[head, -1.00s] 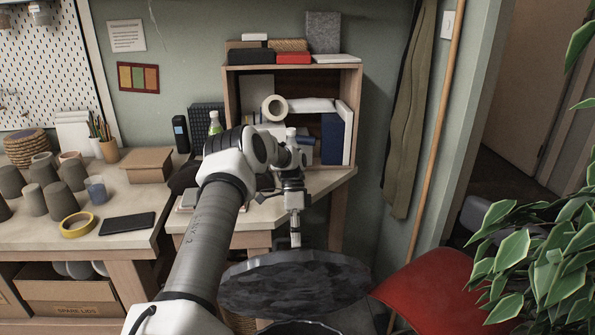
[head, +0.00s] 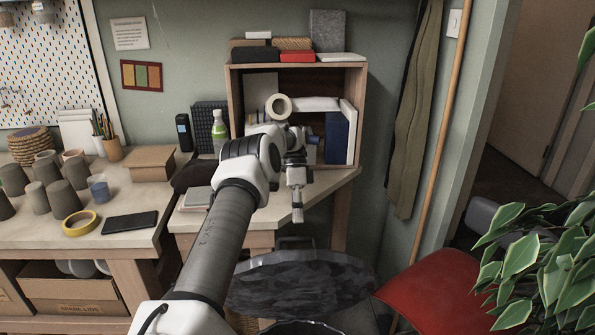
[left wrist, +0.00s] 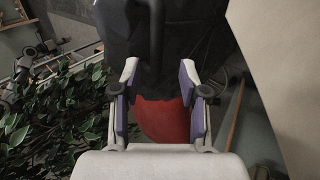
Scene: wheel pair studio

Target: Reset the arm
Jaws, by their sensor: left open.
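My left arm reaches from the bottom of the head view toward the wooden shelf unit. My left gripper (head: 297,212) points downward in front of the right end of the desk, above a dark round mottled surface (head: 300,283). In the left wrist view its two fingers (left wrist: 160,95) stand apart with nothing between them. A red chair seat (left wrist: 165,120) shows beyond the fingers, well below. My right gripper does not show in either view.
The shelf unit (head: 234,100) stands behind my arm. A green bottle (head: 221,134) is left of it. The workbench at left holds several cups, yellow tape (head: 79,223) and a dark tablet (head: 131,222). The red chair (head: 430,288) and a leafy plant (head: 545,265) are at right.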

